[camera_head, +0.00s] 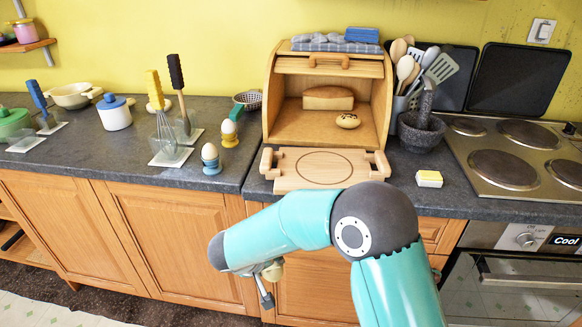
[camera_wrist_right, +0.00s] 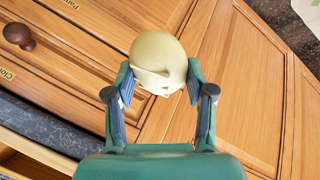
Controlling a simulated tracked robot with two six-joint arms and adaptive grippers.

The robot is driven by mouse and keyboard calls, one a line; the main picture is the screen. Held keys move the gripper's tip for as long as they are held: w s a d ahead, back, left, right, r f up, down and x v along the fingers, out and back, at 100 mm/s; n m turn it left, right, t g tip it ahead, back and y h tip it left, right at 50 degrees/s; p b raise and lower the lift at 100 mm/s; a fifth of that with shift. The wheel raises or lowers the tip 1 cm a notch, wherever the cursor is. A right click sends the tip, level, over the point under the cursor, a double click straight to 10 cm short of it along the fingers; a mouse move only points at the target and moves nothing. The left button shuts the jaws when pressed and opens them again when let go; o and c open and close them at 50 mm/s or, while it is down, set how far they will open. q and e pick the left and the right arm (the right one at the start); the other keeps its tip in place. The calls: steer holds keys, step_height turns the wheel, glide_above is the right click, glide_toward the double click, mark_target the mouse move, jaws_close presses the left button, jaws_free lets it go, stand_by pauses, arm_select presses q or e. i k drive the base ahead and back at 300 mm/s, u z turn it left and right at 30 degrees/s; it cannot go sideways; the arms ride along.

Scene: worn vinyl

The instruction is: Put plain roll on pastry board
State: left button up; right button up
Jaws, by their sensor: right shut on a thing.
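A pale, round plain roll (camera_wrist_right: 158,60) is held between the two fingers of my right gripper (camera_wrist_right: 158,88) in the right wrist view. The gripper is shut on it. In the head view the roll (camera_head: 273,270) is partly hidden by my arm. The gripper (camera_head: 266,280) is below the counter's front edge, in front of the wooden cupboard doors. The wooden pastry board (camera_head: 287,178), with a ring marked on it, lies on the counter in front of the bread bin. It looks empty. My left gripper is not in view.
The open bread bin (camera_head: 272,105) holds a loaf (camera_head: 328,98) and a dark-marked roll (camera_head: 347,120). Egg cups (camera_head: 212,167) and whisks (camera_head: 165,128) stand left of the board. A butter block (camera_head: 429,178), mortar (camera_head: 420,135) and hob (camera_head: 520,150) are to the right.

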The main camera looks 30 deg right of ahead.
mark_target(352, 169)
steer(key=u, duration=0.55)
steer(key=k, duration=1.4)
steer(key=z, duration=0.7)
steer(key=i, duration=1)
